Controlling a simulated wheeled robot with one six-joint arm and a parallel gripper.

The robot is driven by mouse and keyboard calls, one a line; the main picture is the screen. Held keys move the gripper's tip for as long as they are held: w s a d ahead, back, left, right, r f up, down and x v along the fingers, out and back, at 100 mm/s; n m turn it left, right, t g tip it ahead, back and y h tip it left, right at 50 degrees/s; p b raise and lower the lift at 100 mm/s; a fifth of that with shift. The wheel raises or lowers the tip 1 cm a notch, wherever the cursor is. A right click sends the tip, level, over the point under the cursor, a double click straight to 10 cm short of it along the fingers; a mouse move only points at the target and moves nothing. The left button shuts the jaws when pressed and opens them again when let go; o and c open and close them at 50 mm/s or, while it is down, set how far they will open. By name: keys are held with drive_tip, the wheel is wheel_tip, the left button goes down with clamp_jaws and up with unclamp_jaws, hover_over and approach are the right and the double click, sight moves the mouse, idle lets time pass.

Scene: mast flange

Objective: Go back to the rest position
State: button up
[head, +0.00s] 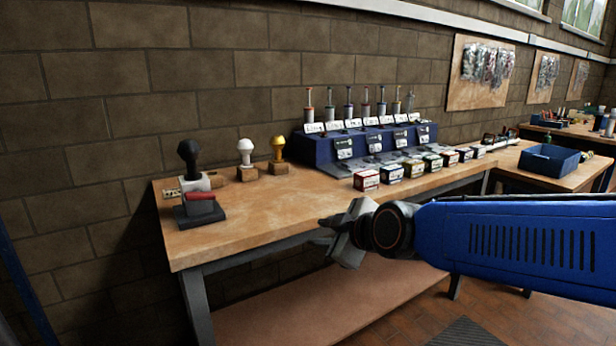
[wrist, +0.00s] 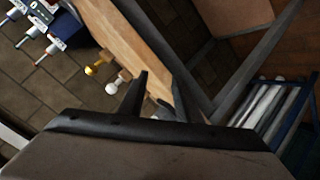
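My gripper (head: 336,232) hangs in front of the workbench's front edge, at the end of my blue arm reaching in from the right. In the wrist view its two dark fingers (wrist: 158,84) stand apart with nothing seen between them, so it is open and empty. Past the fingers lies the wooden bench top (wrist: 125,42).
The workbench (head: 250,222) carries a black-knobbed press (head: 190,160), a white knob (head: 245,150), a yellow knob (head: 278,148), a blue rack (head: 325,148) and several small boxes (head: 366,180). A blue bin (head: 550,160) stands right.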

drive_tip(key=s+d+f+m+g+h, duration=0.2)
drive_tip(key=s+d+f+m, duration=0.2)
drive_tip(key=s+d, duration=0.3)
drive_tip(key=s+d+f+m+g+h, duration=0.2)
drive_tip(key=s+d+f+m, duration=0.2)
drive_tip(key=s+d+m, duration=0.2)
drive_tip(key=s+d+f+m+g+h, duration=0.1)
drive_tip(key=s+d+f+m, duration=0.3)
drive_tip(key=s+d, duration=0.5)
drive_tip(key=d+h, duration=0.1)
drive_tip(key=d, duration=0.2)
drive_tip(key=shift+s+d+m+g, duration=0.35)
drive_tip(key=shift+s+m+g, duration=0.05)
